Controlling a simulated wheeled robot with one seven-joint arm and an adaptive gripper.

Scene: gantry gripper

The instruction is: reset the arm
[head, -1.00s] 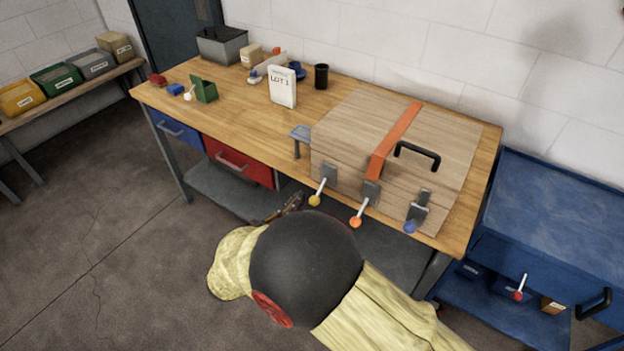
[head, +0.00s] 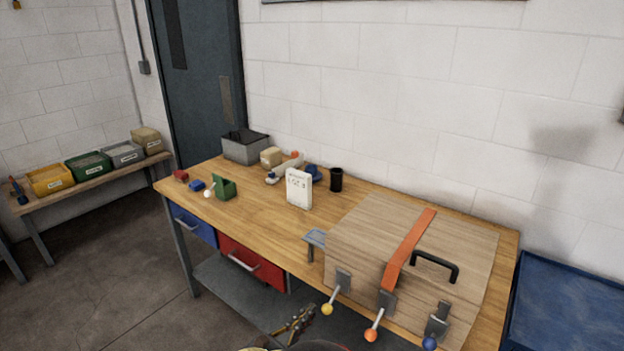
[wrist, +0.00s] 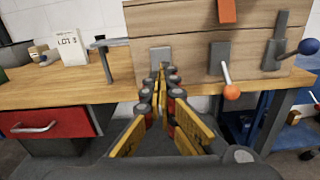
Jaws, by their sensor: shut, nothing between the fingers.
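My gripper (head: 301,321) shows at the bottom edge of the head view, in front of the workbench and below the wooden case. The wooden case (head: 358,235) sits on the right part of the bench, with an orange strap (head: 409,247) and a black handle (head: 435,265). Its latches have yellow (head: 327,309), orange (head: 371,335) and blue (head: 429,342) knobs. The fingers appear apart from the case.
The wooden workbench (head: 250,223) holds a white card (head: 299,188), a black cup (head: 336,180), a grey bin (head: 245,147) and a green holder (head: 225,189). A blue cart (head: 570,305) stands at right. A shelf with several bins is at left, with open floor before it.

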